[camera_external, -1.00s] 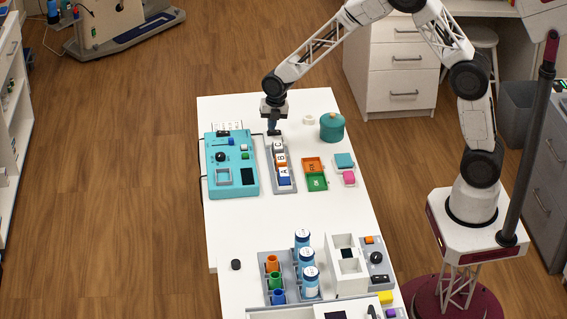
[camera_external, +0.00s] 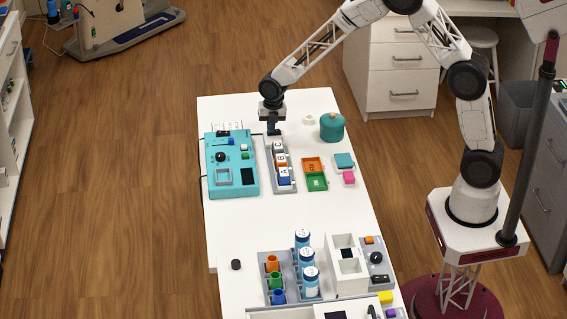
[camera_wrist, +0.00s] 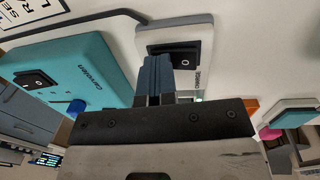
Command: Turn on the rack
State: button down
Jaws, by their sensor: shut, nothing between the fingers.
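The grey rack (camera_external: 292,178) lies lengthwise on the white table in the external view, with several small coloured, lettered blocks along it. In the wrist view, the rack's pale end (camera_wrist: 208,50) shows a black rocker switch (camera_wrist: 186,58) marked "0". My gripper (camera_external: 273,131) is over the rack's far end. Its blue fingers are shut together with nothing between them. In the wrist view the fingertips (camera_wrist: 157,62) overlap the left part of the switch and hide some of it. I cannot tell whether they touch it.
A teal box (camera_external: 217,185) with its own black switch (camera_wrist: 35,79) and a blue knob (camera_wrist: 77,107) stands close to the left of the rack. Orange and green trays (camera_external: 316,168) and a teal pot (camera_external: 332,127) are to the right.

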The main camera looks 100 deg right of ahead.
aim_at(277, 131)
jog(key=shift+s+f, duration=0.1)
jog(key=shift+s, duration=0.05)
jog(key=shift+s+r, duration=0.25)
jog(key=shift+s, duration=0.4)
jog(key=shift+r, duration=0.2)
notch_tip(277, 131, up, 14)
jog(key=s, duration=0.2)
jog(key=shift+f, duration=0.25)
dwell(0.4)
jog(key=shift+w+t, duration=0.3)
jog(key=shift+w, duration=0.4)
